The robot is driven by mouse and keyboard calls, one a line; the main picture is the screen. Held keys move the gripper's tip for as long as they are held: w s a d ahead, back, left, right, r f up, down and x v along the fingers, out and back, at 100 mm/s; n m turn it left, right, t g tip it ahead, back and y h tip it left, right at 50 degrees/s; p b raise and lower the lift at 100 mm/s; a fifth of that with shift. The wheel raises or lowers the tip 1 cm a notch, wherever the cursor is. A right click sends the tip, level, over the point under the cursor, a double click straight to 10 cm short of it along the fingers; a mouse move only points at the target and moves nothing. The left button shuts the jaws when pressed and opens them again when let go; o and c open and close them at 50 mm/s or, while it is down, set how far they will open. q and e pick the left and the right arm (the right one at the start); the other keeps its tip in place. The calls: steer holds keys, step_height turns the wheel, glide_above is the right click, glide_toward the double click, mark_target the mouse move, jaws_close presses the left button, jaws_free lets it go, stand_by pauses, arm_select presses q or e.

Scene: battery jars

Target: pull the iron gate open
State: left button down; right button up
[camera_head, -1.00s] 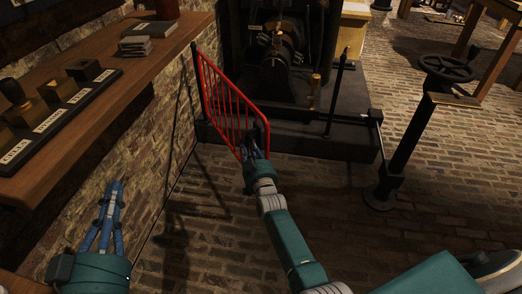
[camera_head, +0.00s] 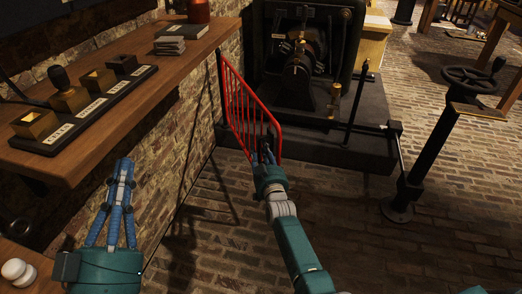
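The red iron gate (camera_head: 240,105) stands upright beside the brick wall at the upper middle, hinged on a dark post at its far left end. It is swung out at an angle from the machine's plinth. My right gripper (camera_head: 266,150) is at the gate's near free end, by a dark upright piece there. Its fingers are small and partly hidden, so I cannot tell whether they are closed on it. My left gripper (camera_head: 123,170) is at the lower left, away from the gate, with its fingertips close together and nothing visible between them.
A wooden shelf (camera_head: 185,52) with stamp-like blocks runs along the left wall. A dark machine (camera_head: 300,60) stands on a plinth (camera_head: 372,150) behind the gate. A handwheel stand (camera_head: 425,150) is at the right. The brick floor (camera_head: 340,220) in front is clear.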

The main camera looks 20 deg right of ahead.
steer(key=s, duration=0.7)
steer(key=shift+s+a, duration=0.25)
steer(key=shift+a, duration=0.05)
